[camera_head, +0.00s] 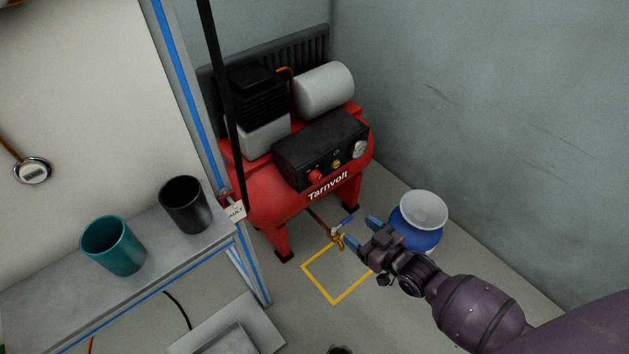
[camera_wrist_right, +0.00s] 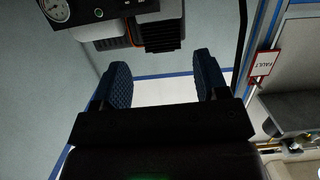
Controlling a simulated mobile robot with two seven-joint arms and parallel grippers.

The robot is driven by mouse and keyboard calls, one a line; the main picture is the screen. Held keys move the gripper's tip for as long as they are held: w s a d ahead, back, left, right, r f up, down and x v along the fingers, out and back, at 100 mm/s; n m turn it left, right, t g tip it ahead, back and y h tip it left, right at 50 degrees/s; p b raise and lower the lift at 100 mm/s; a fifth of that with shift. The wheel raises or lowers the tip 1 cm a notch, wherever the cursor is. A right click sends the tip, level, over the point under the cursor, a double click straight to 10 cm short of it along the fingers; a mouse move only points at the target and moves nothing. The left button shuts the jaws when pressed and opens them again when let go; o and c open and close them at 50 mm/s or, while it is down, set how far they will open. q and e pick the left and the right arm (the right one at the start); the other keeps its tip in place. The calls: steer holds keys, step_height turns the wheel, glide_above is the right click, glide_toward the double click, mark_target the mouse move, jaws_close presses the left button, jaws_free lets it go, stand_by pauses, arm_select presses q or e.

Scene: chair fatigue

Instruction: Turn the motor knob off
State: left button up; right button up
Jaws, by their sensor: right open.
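The red compressor (camera_head: 258,192) marked "Tarnvolt" stands in the back corner. Its black control panel (camera_head: 290,163) carries a red knob (camera_head: 314,176), a small yellow part (camera_head: 336,164) and a round gauge (camera_head: 360,149). Which of these is the motor knob is not labelled clearly. My right gripper (camera_head: 361,233) is open and empty, in front of and below the panel, apart from it. In the right wrist view its blue-padded fingers (camera_wrist_right: 162,75) are spread. The gauge (camera_wrist_right: 56,9) and panel edge show at the top left there; the red knob is not visible. My left gripper is out of view.
A blue pot with a pale top (camera_head: 421,214) is close behind my right gripper. A bench (camera_head: 60,290) with a teal cup (camera_head: 113,246) and black cup (camera_head: 185,205) is left. A "FAULT" tag (camera_head: 236,211) hangs nearby.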

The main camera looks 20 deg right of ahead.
steer(key=w+d+f+y+b, duration=0.1)
steer(key=w+f+b, duration=0.3)
steer(key=w+f, duration=0.35)
steer(key=n+t+y+b, duration=0.1)
steer(key=t+b, duration=0.1)
steer(key=b, duration=0.1)
glide_toward(319, 179)
steer(key=b+x, duration=0.1)
steer(key=x, duration=0.3)
steer(key=b+x, duration=0.1)
steer(key=x, duration=0.3)
steer(key=shift+f, duration=0.2)
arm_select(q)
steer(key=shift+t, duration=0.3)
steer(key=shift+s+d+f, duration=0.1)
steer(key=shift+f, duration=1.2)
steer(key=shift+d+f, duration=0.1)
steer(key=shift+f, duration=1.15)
arm_select(e)
steer(key=shift+w+a+r, duration=0.15)
steer(key=shift+w+a, duration=0.15)
steer(key=shift+w, duration=0.3)
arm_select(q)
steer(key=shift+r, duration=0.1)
arm_select(e)
steer(key=c, duration=0.9)
